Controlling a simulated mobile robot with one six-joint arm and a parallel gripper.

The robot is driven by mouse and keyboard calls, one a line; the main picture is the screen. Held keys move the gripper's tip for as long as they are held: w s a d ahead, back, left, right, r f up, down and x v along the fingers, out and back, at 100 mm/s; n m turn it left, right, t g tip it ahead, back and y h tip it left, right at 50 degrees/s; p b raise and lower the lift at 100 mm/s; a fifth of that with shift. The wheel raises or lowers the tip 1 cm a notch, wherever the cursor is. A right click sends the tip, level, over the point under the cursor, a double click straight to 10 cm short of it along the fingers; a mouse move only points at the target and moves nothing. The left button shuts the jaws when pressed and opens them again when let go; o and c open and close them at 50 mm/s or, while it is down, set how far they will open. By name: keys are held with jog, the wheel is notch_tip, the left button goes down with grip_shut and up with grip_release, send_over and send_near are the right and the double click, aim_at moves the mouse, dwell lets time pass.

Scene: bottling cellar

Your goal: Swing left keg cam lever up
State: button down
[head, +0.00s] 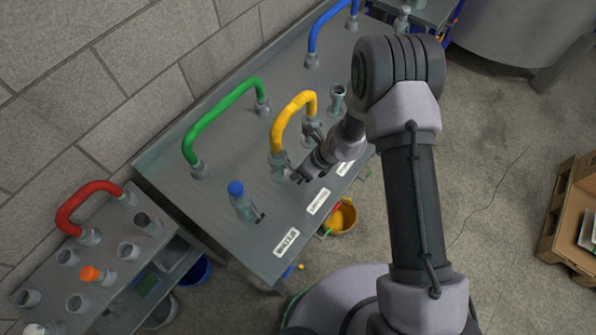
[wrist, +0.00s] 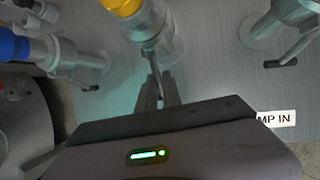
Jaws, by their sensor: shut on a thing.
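The yellow hose (head: 288,115) arches over the grey bench panel (head: 240,140). Its near end sits in a metal coupling (head: 279,163), which also shows at the top of the wrist view (wrist: 150,30). My gripper (head: 299,176) is right beside this coupling. In the wrist view my fingers (wrist: 158,88) are shut on a thin cam lever (wrist: 153,66) at the coupling's near side. The lever appears to point down towards me; its end is mostly hidden between the fingers. The label by this coupling is not readable, so I cannot confirm it is the left keg.
A blue-capped coupling (head: 240,200) with its own lever stands left, by the WATER label (head: 286,241). An open coupling (head: 337,100) stands right. Green (head: 222,115) and blue (head: 325,25) hoses arch behind. A yellow bucket (head: 342,218) stands below the front edge.

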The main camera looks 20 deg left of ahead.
jog(key=shift+s+f, duration=0.1)
jog(key=shift+s, duration=0.1)
jog(key=c, duration=1.5)
grip_release()
